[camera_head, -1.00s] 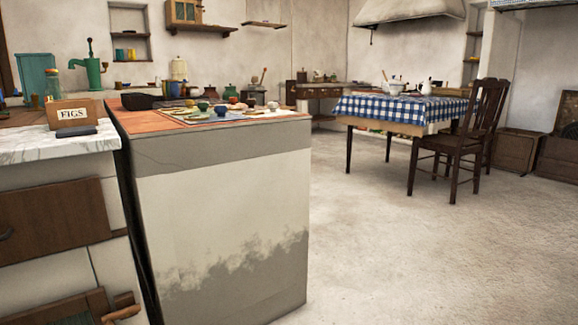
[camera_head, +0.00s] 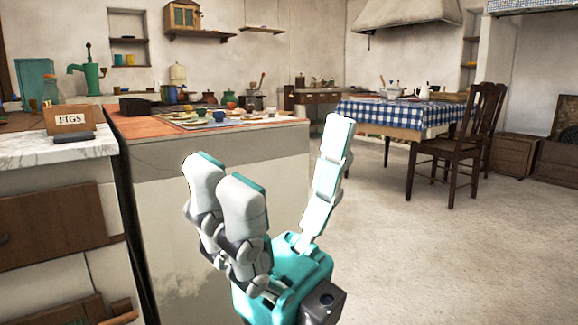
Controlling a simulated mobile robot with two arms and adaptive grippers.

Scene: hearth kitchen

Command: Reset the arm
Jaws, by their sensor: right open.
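My right gripper (camera_head: 290,185) shows in the lower middle of the head view, in teal and pale grey. Its fingers point up and stand wide apart, with nothing between them. It appears in front of the counter block with the terracotta top (camera_head: 150,128) and hides part of that block's pale front. My left gripper is not in view.
A marble counter (camera_head: 50,150) with a FIGS box (camera_head: 70,119) is at the left. Dishes and small pots (camera_head: 219,115) stand on the terracotta top. A table with a blue checked cloth (camera_head: 385,114) and a wooden chair (camera_head: 455,150) stand at the right. The floor (camera_head: 450,260) at lower right is clear.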

